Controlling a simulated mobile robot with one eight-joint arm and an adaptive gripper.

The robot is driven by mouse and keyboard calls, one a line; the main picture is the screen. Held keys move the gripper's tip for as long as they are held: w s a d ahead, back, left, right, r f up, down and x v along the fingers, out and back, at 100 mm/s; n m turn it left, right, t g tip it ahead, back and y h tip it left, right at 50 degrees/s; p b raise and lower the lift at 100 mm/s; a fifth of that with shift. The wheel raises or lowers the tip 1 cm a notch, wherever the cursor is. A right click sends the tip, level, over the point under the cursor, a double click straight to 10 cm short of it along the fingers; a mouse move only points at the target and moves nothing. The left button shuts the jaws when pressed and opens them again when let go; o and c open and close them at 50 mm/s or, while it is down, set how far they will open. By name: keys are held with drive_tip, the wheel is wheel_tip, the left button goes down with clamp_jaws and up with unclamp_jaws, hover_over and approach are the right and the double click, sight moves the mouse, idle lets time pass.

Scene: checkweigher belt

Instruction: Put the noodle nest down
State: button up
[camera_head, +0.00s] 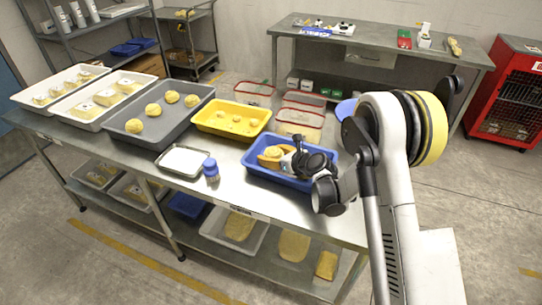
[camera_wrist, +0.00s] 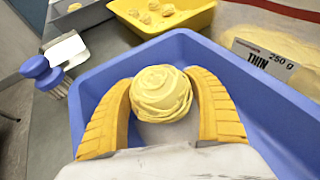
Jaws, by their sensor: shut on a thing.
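The noodle nest (camera_wrist: 161,93) is a round, pale-yellow coil between the two yellow fingers of my gripper (camera_wrist: 163,105) in the wrist view. My gripper is shut on it, with a finger on each side. Both are over the blue tray (camera_wrist: 98,84); I cannot tell whether the nest touches the tray floor. In the head view my gripper (camera_head: 272,154) is at the blue tray (camera_head: 257,172) near the table's right end, and my arm hides part of the tray.
A yellow tray (camera_head: 214,129) with small nests stands behind the blue tray, and a grey tray (camera_head: 128,123) with several nests is farther left. A small metal tray (camera_head: 184,175) and a blue-topped brush-like item (camera_head: 210,170) stand left of it.

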drive_tip(key=shift+f, duration=0.1)
drive_tip(key=shift+f+b, duration=0.3)
drive_tip(key=shift+b, duration=0.25)
drive_tip(key=shift+s+f, duration=0.15)
drive_tip(key=shift+f, duration=0.05)
drive_tip(key=o, duration=1.1)
drive_tip(key=shift+c, duration=0.2)
drive_tip(key=shift+s, duration=0.1)
drive_tip(key=shift+r+p, duration=0.35)
drive_tip(key=shift+r, duration=0.05)
drive_tip(key=shift+d+r+p, duration=0.25)
drive_tip(key=shift+r+p, duration=0.05)
drive_tip(key=shift+p, duration=0.1)
drive_tip(key=p+v, duration=0.2)
drive_tip(key=v, duration=0.9)
drive_tip(key=shift+s+r, duration=0.15)
